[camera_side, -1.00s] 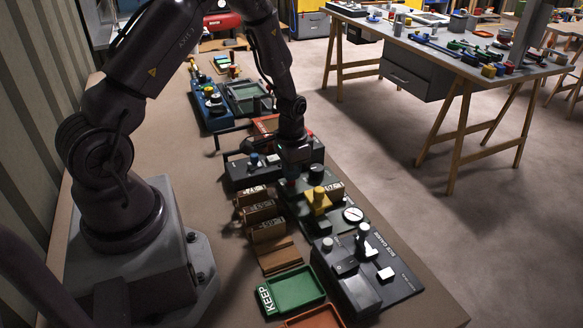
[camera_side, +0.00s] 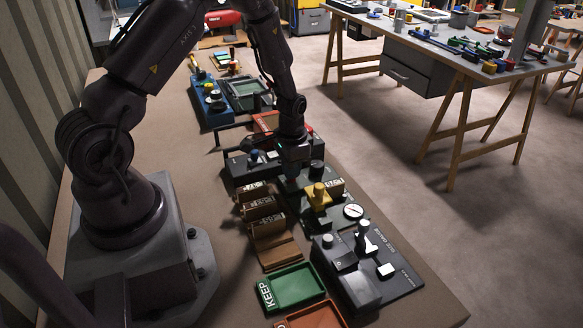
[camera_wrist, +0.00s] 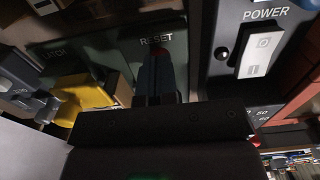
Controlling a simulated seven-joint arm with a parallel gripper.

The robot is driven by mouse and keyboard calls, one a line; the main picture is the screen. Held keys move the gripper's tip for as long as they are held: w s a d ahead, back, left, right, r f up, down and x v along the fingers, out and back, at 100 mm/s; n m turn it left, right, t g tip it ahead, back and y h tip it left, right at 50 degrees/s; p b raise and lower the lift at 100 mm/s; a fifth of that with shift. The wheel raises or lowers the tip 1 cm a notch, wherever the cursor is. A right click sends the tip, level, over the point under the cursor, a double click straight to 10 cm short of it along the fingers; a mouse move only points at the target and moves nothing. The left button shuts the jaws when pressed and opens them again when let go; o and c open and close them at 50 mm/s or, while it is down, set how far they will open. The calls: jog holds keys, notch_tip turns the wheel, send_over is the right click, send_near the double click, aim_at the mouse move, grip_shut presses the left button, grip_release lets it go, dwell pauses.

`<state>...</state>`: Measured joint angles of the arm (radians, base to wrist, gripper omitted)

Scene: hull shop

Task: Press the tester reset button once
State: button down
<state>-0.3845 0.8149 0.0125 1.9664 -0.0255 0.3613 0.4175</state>
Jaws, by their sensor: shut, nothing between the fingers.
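A small red part (camera_wrist: 180,53) shows beside the fingertips, probably the reset button, mostly hidden. I cannot tell whether they touch. In the side view my gripper (camera_side: 291,182) points down over the panel's far left end.
A box with a white POWER switch (camera_wrist: 259,55) stands close beside the fingers. In the side view, brown holders (camera_side: 262,208) line the left, a slide gauge (camera_side: 365,270) stands in front, and a green KEEP tray (camera_side: 294,288) lies front left.

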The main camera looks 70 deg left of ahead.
jog(key=shift+f, duration=0.1)
jog(key=shift+r, duration=3)
